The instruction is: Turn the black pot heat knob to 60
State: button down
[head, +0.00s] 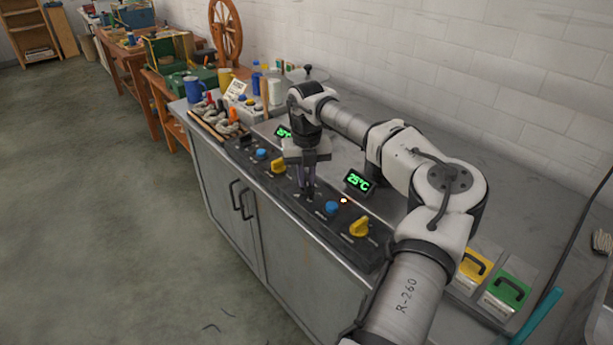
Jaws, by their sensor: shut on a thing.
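A dark control panel (303,207) runs along the front of the grey counter, with blue and yellow knobs on it. My gripper (308,192) points down at the panel, just left of the right blue knob (332,207). Its fingers are shut on a dark knob, which they mostly hide; I take it to be the black pot heat knob. The knob's pointer and its scale marks cannot be read.
Another blue knob (261,154) and a yellow knob (279,166) lie left of my gripper; another yellow knob (360,227) lies right. A second display (284,132) is partly hidden by my arm. Yellow (474,264) and green (508,291) handled boxes stand at right.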

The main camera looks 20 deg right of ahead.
aim_at(307, 181)
jog(key=c, duration=1.4)
grip_release()
jog(key=shift+c, duration=0.2)
jog(key=shift+r, duration=0.1)
notch_tip(307, 181, up, 14)
jog(key=b, duration=0.1)
jog(key=shift+b, duration=0.4)
